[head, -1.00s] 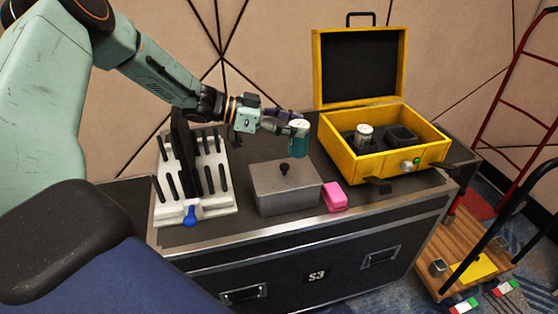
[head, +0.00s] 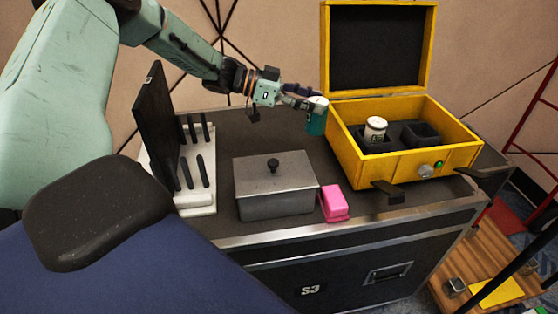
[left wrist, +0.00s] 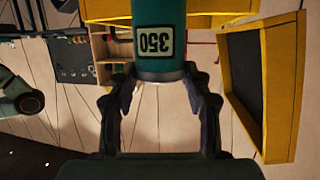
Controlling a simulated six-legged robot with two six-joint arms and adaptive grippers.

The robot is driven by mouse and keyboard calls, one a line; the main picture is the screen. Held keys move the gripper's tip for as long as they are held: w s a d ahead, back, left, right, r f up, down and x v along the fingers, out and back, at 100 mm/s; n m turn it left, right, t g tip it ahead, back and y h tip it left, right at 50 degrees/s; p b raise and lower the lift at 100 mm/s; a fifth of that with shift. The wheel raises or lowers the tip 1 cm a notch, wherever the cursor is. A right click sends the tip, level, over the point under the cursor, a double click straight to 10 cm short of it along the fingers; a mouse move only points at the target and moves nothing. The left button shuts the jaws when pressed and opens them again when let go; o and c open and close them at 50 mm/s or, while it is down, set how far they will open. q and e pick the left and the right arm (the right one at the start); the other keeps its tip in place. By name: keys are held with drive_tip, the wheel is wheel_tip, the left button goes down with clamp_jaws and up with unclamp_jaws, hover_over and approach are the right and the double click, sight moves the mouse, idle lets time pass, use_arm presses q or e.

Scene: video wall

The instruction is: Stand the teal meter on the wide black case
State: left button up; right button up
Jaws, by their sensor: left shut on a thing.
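The teal meter (head: 316,121) is a short cylinder with a pale top. My left gripper (head: 301,103) is shut on it and holds it nearly upright over the wide black case (head: 236,127), left of the open yellow case. How far its base is above the top is hard to tell. In the left wrist view the meter (left wrist: 159,13) is between the fingers of my left gripper (left wrist: 159,85), its "350" label upside down. The wide black case has metal edges and an "S3" mark on its front. My right gripper is not in view.
On the black case stand a grey lidded box (head: 274,190), a pink block (head: 334,204), a white rack (head: 197,200) with black rods, and the open yellow case (head: 438,163) holding a white canister (head: 375,131). A wooden cart (head: 481,291) is at the right.

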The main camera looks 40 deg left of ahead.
sight(308, 126)
use_arm(q)
drive_tip(key=shift+w+a+f, duration=0.1)
drive_tip(key=shift+w+f, duration=0.15)
drive_tip(key=shift+f, duration=0.05)
drive_tip(key=shift+a+f, duration=0.1)
drive_tip(key=shift+f, duration=0.15)
drive_tip(key=f+b, duration=0.1)
drive_tip(key=f, duration=0.1)
drive_tip(key=f+b, duration=0.1)
drive_tip(key=f, duration=0.1)
drive_tip(key=f+b, duration=0.1)
drive_tip(key=shift+s+f+b, duration=0.25)
drive_tip(key=shift+f+b, duration=0.1)
drive_tip(key=shift+f, duration=0.3)
drive_tip(key=shift+s+f+b, duration=0.15)
drive_tip(key=shift+f+b, duration=0.55)
drive_tip(key=shift+f, duration=0.2)
drive_tip(key=shift+f+b, duration=0.35)
drive_tip(key=shift+f, duration=0.25)
drive_tip(key=shift+w, duration=0.2)
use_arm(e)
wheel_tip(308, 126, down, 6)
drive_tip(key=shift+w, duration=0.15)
use_arm(q)
drive_tip(key=shift+s+f, duration=0.1)
drive_tip(key=shift+s, duration=0.05)
